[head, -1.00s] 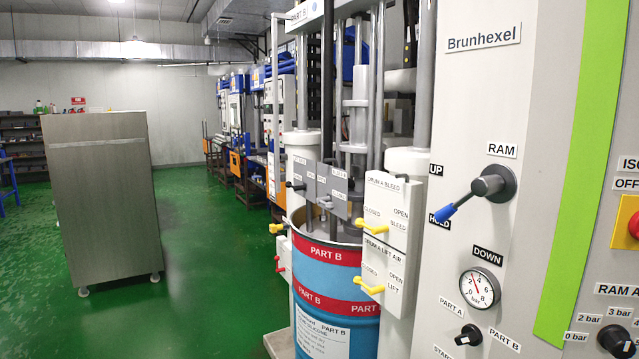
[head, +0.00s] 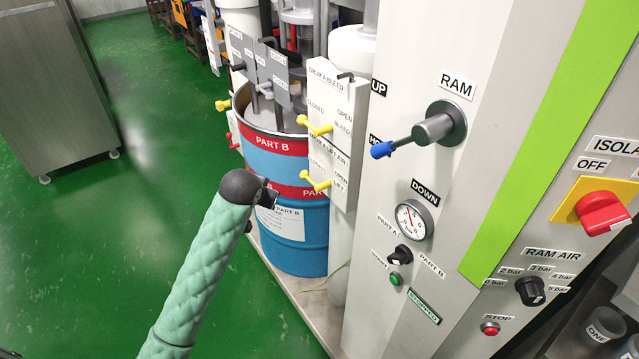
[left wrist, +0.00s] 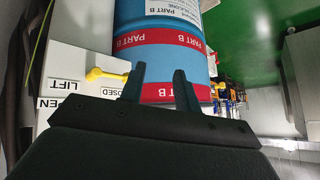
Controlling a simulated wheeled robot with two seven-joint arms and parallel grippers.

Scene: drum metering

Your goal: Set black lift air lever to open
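The white valve panel (head: 344,140) beside the drum has a lower yellow lever (head: 315,183) near the labels LIFT AIR, OPEN and LIFT. Its handle sticks out to the left. An upper yellow lever (head: 315,127) is near the BLEED label. A small black lever (head: 238,67) shows at the grey plates behind; its label is not readable. My left gripper (head: 268,196) is in front of the drum, left of the lower yellow lever. In the left wrist view its fingers (left wrist: 160,88) are apart and empty, with a yellow lever (left wrist: 106,76) to their left. My right gripper is not in view.
The blue and red PART B drum (head: 285,160) stands close behind my left gripper. The ram lever (head: 420,134) with a blue tip juts from the cabinet at right. A grey metal cabinet (head: 50,85) stands at left. Green floor between is clear.

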